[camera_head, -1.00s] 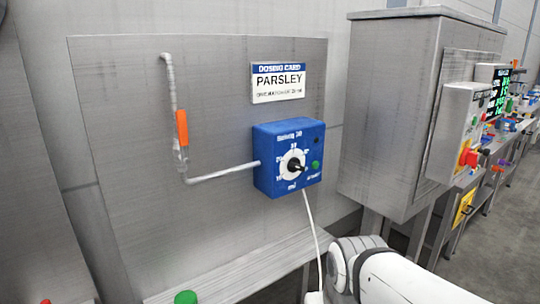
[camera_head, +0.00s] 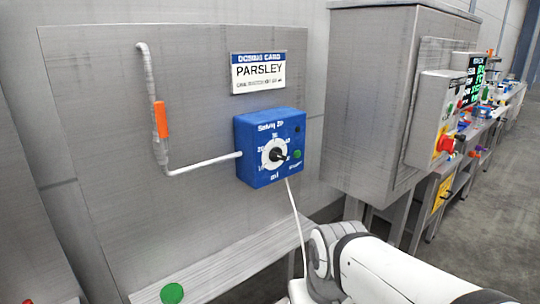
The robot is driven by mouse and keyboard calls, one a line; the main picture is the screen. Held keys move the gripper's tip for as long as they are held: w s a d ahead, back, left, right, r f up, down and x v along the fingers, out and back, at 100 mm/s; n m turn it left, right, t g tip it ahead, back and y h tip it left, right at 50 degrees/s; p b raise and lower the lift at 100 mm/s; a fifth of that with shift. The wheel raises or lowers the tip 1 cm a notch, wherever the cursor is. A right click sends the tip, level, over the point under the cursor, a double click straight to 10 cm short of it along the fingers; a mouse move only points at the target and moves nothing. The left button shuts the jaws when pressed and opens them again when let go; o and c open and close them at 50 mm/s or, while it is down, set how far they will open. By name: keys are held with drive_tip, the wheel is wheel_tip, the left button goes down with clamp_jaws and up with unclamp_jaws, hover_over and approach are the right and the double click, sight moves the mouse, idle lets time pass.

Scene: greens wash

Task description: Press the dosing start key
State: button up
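A blue dosing box (camera_head: 270,146) is mounted on a steel panel. It has a white dial (camera_head: 274,154) with a black pointer knob. A small green key (camera_head: 297,154) sits right of the dial, on the box's front face, with small lettering below it that I cannot read clearly. A card (camera_head: 258,72) reading "PARSLEY" hangs above the box. My white arm reaches in from the lower right. My gripper is not visible, so its state and its distance from the key are hidden.
A white cable hangs below the box. A green round object (camera_head: 172,293) is at the bottom. A steel cabinet (camera_head: 383,97) with a control box (camera_head: 435,125) stands right.

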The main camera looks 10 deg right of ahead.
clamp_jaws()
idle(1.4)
